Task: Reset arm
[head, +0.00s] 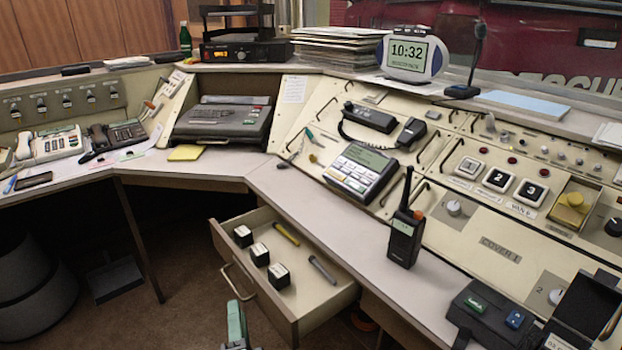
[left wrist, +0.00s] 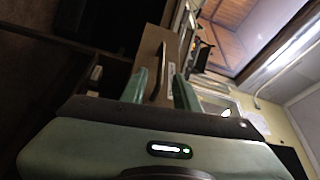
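My left gripper (head: 236,325) shows at the bottom of the head view, in front of and below the open drawer (head: 318,322). In the left wrist view its two green fingers (left wrist: 160,88) stand apart with nothing held. Beyond them is the brown drawer front with its handle (left wrist: 158,72), which appears between the fingers in that view. The same drawer handle (head: 238,283) is in the head view, and the gripper looks apart from it. I do not see my right gripper in either view.
The drawer juts from under the desk and holds several small dark boxes (head: 260,254) and two tube-like items (head: 286,234). A handheld radio (head: 404,237) stands upright on the desk edge above. A dark case (head: 490,310) lies at lower right.

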